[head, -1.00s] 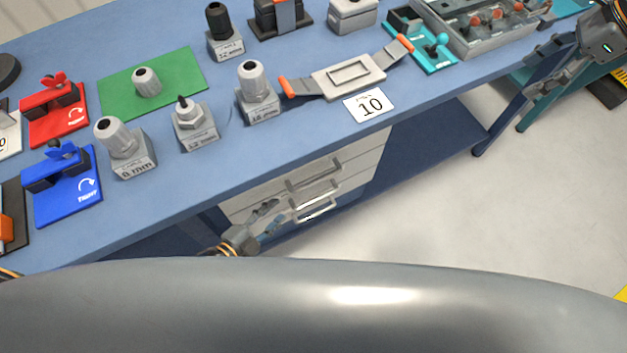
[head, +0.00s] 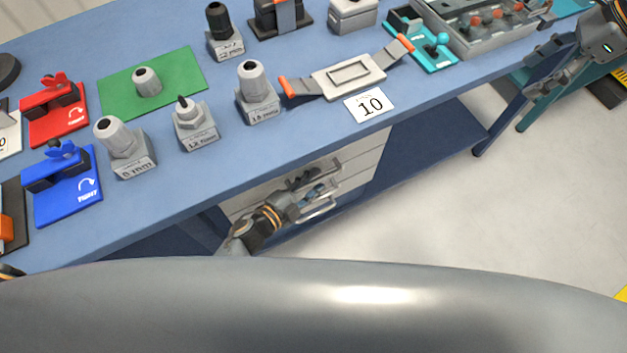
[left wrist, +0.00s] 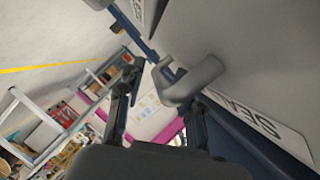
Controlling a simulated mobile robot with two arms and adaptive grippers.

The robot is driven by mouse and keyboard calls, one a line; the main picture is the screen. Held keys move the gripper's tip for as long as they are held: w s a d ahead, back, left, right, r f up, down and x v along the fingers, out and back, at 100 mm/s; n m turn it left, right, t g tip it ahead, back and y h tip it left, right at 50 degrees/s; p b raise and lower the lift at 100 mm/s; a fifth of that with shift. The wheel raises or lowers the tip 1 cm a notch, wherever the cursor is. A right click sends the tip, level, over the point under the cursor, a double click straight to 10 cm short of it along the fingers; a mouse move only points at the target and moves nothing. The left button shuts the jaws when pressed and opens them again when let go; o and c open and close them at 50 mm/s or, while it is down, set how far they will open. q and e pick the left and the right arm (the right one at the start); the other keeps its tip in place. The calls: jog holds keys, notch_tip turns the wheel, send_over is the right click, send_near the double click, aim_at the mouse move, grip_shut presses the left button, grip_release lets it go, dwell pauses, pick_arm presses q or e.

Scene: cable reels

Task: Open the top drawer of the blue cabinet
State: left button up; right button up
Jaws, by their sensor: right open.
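The cabinet under the blue workbench has pale grey drawer fronts (head: 362,160) in a blue frame. The drawers look closed. My left gripper (head: 322,181) is at the drawer fronts and covers most of the upper handle; a lower bar handle (head: 318,209) shows beneath it. In the left wrist view a grey drawer handle (left wrist: 190,82) stands out from the drawer front, at the right finger of the open left gripper (left wrist: 160,85). I cannot tell whether they touch. My right gripper (head: 552,62) is open and empty beyond the bench's right end.
The blue bench top (head: 220,155) overhangs the drawers. Floor (head: 450,220) in front is clear.

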pick_arm(q)
jog(key=shift+w, duration=0.1)
grip_shut()
jog(key=shift+d, duration=0.1)
jog(key=s+d, duration=0.4)
jog(key=s, duration=0.4)
jog(key=s+d, duration=0.5)
jog(key=s, duration=0.3)
jog(key=shift+s+d, duration=0.2)
jog(key=shift+s, duration=0.1)
jog(key=shift+f, duration=0.1)
grip_release()
jog(key=v, duration=1.2)
